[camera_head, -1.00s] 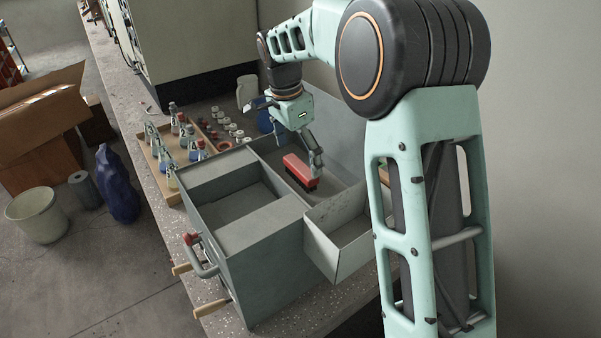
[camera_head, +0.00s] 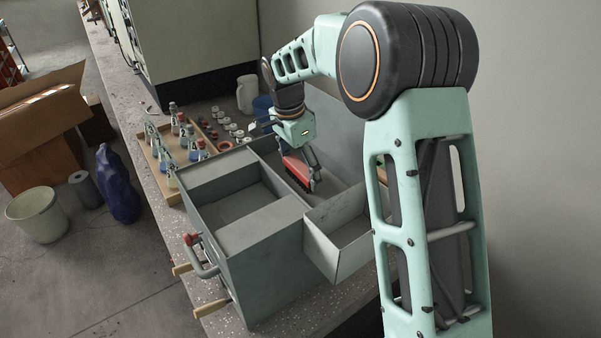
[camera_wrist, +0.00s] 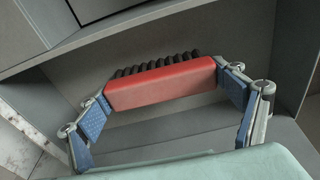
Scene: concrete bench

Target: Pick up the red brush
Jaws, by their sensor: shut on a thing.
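The red brush (camera_head: 298,172) has a red block body and dark bristles. It is inside the grey box (camera_head: 262,262), in its back compartment. In the wrist view the red brush (camera_wrist: 162,82) lies across the middle, its dark bristles along the far side. My gripper (camera_head: 301,168) reaches down over it in the head view. In the wrist view my gripper (camera_wrist: 165,100) has its blue finger pads at the two ends of the brush and is shut on it. Whether the bristles touch the compartment floor is hard to tell.
A grey side tray (camera_head: 340,240) juts from the box's right side. A wooden tray (camera_head: 170,182) with several bottles stands to the left. A white jug (camera_head: 246,94) and a blue container (camera_head: 263,112) stand behind. Compartment walls surround the brush.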

